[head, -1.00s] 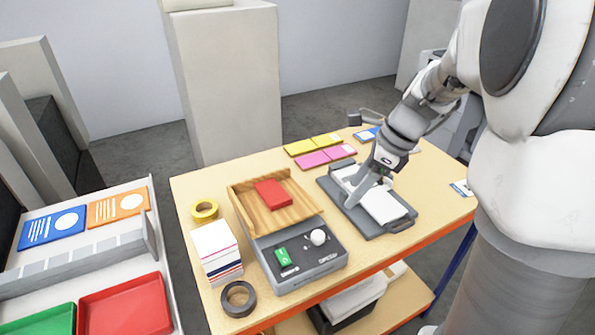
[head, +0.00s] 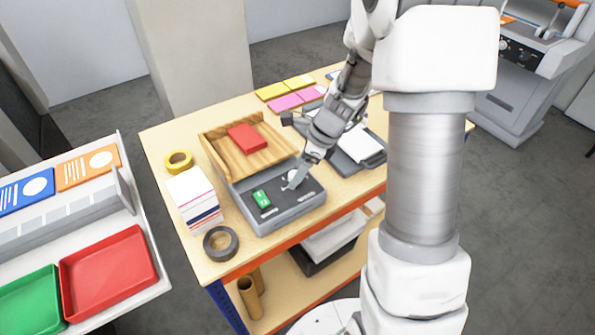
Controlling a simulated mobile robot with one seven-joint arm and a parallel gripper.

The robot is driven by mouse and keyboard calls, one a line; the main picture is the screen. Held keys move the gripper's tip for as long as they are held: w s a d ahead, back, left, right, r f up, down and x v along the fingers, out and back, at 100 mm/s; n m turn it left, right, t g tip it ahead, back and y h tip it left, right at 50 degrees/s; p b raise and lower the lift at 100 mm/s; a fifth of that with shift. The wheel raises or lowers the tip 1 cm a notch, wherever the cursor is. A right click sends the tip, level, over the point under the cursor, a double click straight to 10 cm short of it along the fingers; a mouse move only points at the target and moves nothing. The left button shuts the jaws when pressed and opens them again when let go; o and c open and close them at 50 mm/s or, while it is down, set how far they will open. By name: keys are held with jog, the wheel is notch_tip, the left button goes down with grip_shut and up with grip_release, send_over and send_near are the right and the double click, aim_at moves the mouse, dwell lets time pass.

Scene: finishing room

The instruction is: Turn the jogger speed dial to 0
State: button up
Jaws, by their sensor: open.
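The jogger (head: 283,219) is a grey box with a wooden tray (head: 217,152) behind it, on the wooden table. Its white round speed dial (head: 293,175) is on the top panel, right of a green switch (head: 261,198). The jaws are open. I cannot tell whether the fingers touch the dial, and the dial's mark and numbers are too small to read.
A red block (head: 247,138) lies in the wooden tray. A paper stack (head: 193,197), yellow tape (head: 178,161) and dark tape (head: 220,243) stand left of the jogger. Yellow and pink pads are at the back.

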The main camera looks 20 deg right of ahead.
jog(key=shift+a+f, duration=0.1)
jog(key=shift+f, duration=0.2)
grip_shut()
